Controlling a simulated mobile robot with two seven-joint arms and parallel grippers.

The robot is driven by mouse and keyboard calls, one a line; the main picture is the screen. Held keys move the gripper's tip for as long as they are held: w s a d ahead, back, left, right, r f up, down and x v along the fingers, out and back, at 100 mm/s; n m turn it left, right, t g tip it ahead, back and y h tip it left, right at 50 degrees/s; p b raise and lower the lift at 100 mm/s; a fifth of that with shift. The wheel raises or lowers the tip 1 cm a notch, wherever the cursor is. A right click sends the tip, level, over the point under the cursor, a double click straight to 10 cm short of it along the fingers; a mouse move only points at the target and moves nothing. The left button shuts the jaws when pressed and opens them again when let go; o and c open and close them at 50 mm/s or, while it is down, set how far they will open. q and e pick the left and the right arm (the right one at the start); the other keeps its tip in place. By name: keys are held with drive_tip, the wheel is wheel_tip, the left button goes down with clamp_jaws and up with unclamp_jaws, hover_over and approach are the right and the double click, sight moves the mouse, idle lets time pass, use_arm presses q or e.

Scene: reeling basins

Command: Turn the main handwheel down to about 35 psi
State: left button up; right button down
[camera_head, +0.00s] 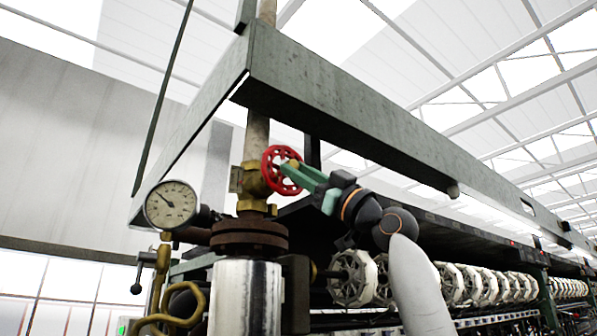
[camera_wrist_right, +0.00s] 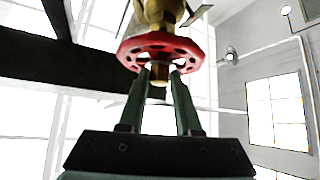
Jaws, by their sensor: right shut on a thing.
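The red main handwheel (camera_head: 270,160) sits on a brass valve (camera_head: 252,184) on the vertical pipe. My right gripper (camera_head: 287,168) reaches in from the right and is shut on the handwheel. In the right wrist view the handwheel (camera_wrist_right: 130,50) lies across the two green fingertips (camera_wrist_right: 160,72), around its hub. The round pressure gauge (camera_head: 171,205) hangs left of the pipe, its dark needle pointing to the upper left. Its numbers are too small to read. My left gripper is not in view.
A heavy green beam (camera_head: 345,95) runs above the wheel. Rusty flanges (camera_head: 250,238) and a shiny cylinder (camera_head: 245,298) stand below the valve. Brass pipes (camera_head: 160,285) are at lower left. Several white reels (camera_head: 352,278) line the machine at right.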

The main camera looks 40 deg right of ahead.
drive_tip(key=shift+d+r+n+g+y, duration=0.1)
drive_tip(key=shift+n+g+y, duration=0.8)
drive_tip(key=shift+n, duration=0.45)
drive_tip(key=shift+d+n+g+y, duration=0.1)
drive_tip(key=shift+n+g+y, duration=0.5)
drive_tip(key=shift+n+y, duration=0.65)
drive_tip(key=shift+n+g, duration=0.4)
drive_tip(key=shift+n, duration=0.3)
drive_tip(key=c, duration=0.6)
unclamp_jaws()
drive_tip(key=shift+d, duration=0.1)
drive_tip(key=b+v, duration=0.4)
drive_tip(key=v, duration=0.8)
drive_tip(key=shift+s+b, duration=0.2)
drive_tip(key=shift+b, duration=0.1)
